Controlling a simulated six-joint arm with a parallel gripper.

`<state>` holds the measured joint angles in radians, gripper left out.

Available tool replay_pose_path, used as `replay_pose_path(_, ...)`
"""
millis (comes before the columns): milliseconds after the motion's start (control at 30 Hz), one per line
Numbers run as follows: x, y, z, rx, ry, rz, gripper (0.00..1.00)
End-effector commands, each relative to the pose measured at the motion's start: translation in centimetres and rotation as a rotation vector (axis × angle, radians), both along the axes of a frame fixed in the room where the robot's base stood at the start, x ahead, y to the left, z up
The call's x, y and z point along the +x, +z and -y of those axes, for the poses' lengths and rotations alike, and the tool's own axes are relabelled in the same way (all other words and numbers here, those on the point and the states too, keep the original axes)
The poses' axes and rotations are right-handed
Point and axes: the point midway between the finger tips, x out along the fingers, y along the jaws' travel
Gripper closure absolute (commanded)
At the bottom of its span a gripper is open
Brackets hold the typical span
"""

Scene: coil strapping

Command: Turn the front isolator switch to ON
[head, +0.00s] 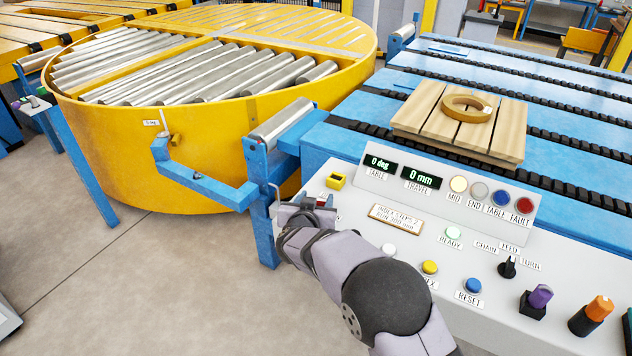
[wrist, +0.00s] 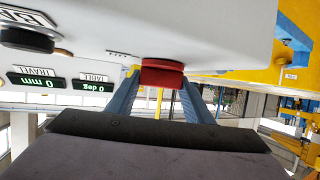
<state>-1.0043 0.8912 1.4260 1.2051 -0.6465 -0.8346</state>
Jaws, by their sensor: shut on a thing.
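A red knob (wrist: 162,73), seemingly the front isolator switch, sits on the pale panel in the wrist view. My gripper (wrist: 162,92) has its two blue-grey fingers on either side of it, shut on it. In the head view my gripper (head: 318,201) is at the left end of the control panel (head: 388,215), and only a small red bit (head: 323,199) of the knob shows there. The gripper hides most of the knob and its label, so I cannot read its ON or OFF position.
A yellow block (head: 336,181) stands just behind my gripper. The displays (head: 403,171) read 0 deg and 0 mm. Buttons, a black selector (head: 508,267) and orange and purple knobs are to the right. A yellow roller turntable (head: 180,150) and blue frame stand at the left.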

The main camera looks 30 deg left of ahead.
Motion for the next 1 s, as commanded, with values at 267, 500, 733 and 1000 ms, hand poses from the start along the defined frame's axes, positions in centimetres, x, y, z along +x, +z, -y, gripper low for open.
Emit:
replay_pose_path(267,0.02,0.73,-0.16,0.002,-0.13,0.005,0.76)
replay_pose_path(500,0.1,0.48,-0.14,0.004,-0.239,0.01,0.75)
replay_pose_path(733,0.19,0.34,-0.03,0.004,-0.322,0.012,0.75)
replay_pose_path(1000,0.06,0.34,0.04,0.002,-0.361,0.006,0.75)
